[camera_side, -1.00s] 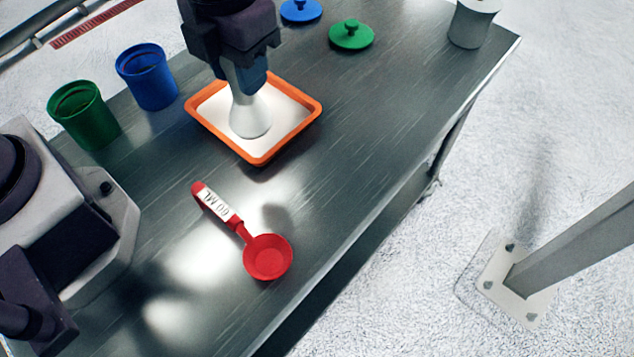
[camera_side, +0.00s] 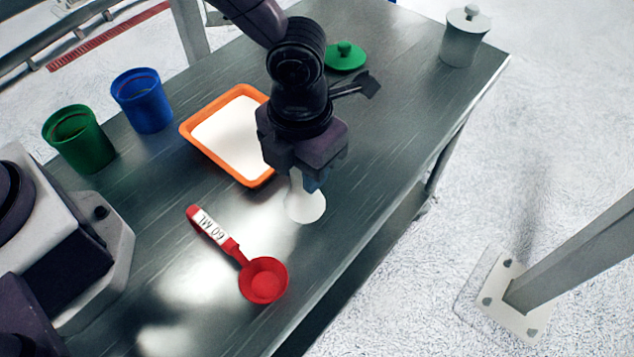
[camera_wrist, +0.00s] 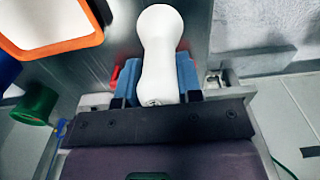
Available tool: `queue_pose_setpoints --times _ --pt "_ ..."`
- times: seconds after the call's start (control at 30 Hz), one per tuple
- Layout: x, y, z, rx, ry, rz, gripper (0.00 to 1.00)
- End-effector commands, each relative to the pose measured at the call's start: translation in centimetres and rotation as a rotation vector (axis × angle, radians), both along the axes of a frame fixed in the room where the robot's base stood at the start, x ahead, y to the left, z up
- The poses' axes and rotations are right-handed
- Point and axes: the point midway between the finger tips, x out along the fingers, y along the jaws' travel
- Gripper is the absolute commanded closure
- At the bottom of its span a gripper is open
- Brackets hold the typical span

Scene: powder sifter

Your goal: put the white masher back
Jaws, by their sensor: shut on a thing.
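The white masher (camera_side: 306,205) is upright in my gripper (camera_side: 312,182), with its wide base downward, to the right of the orange tray. The base is at or just above the table; I cannot tell which. In the wrist view the white masher (camera_wrist: 160,50) stands between the blue fingers of my gripper (camera_wrist: 158,82), which are shut on it. The upper part of its handle is hidden by my gripper in the side view.
An orange tray (camera_side: 186,129) of white powder lies left of my gripper. A red scoop (camera_side: 263,281) lies in front. Green (camera_side: 78,140) and blue (camera_side: 142,101) cups stand at the left. A green lid (camera_side: 345,57) and a lidded white jar (camera_side: 465,40) are at the back.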

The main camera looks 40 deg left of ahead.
Motion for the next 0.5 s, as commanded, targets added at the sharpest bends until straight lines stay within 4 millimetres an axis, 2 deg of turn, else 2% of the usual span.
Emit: queue_pose_setpoints --times 0.03,0.27,0.5 --pt "0.4 -0.3 -0.7 0.002 0.001 -0.001 1.0" --pt "1.3 -1.0 -2.0 0.0 -0.001 0.0 1.0" --pt "1.4 -1.2 -5.1 0.001 0.001 -0.002 1.0"
